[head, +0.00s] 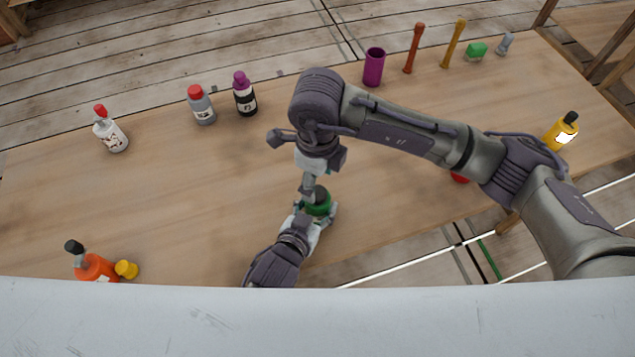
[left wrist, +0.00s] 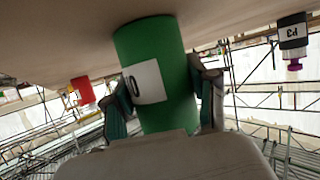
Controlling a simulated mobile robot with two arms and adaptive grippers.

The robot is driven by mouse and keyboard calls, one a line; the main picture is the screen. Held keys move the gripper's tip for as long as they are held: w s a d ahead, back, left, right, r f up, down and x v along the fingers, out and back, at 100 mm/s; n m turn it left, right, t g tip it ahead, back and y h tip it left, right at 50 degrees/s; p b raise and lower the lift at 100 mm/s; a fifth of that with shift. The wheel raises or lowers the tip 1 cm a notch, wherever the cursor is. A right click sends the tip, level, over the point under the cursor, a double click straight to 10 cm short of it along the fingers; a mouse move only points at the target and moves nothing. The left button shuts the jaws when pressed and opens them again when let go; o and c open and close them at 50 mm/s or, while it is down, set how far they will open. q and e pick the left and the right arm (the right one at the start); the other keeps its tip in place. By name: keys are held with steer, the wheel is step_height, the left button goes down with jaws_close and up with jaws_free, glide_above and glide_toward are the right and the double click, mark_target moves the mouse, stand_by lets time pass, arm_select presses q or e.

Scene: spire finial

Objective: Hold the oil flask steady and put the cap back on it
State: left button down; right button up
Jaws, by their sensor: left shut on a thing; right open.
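The green flask (head: 318,209) stands on the wooden table near its front edge, with a dark top (head: 320,194) that looks like the cap. I cannot tell whether the cap is fully seated. My left gripper (head: 316,214) is shut around the flask. The left wrist view shows the green body and white label (left wrist: 148,82) of the flask (left wrist: 158,60) between the two fingers. My right gripper (head: 309,188) is open, pointing down right at the flask's top. Its fingertips partly overlap the dark top in the head view, so contact is unclear.
Several bottles stand at the back left, including a red-capped grey one (head: 202,107) and a purple-capped one (head: 245,95). An orange bottle (head: 95,267) is at front left. A purple cup (head: 374,68) stands behind my right arm. A yellow bottle (head: 561,132) is far right. The left-middle table is clear.

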mark_target(317, 192)
steer(key=shift+c, duration=0.4)
steer(key=shift+w+a+r+n, duration=0.15)
steer(key=shift+r+n, duration=0.1)
steer(key=shift+n, duration=0.25)
steer(key=shift+s+a+r+n, duration=0.1)
steer(key=shift+r+n, duration=0.15)
steer(key=shift+n, duration=0.25)
steer(key=n, duration=0.1)
steer(key=r+n, duration=0.1)
steer(key=n, duration=0.1)
steer(key=shift+a+r, duration=0.2)
steer(key=n, duration=0.2)
steer(key=d+r+n, duration=0.1)
steer(key=n, duration=0.1)
steer(key=shift+f, duration=4)
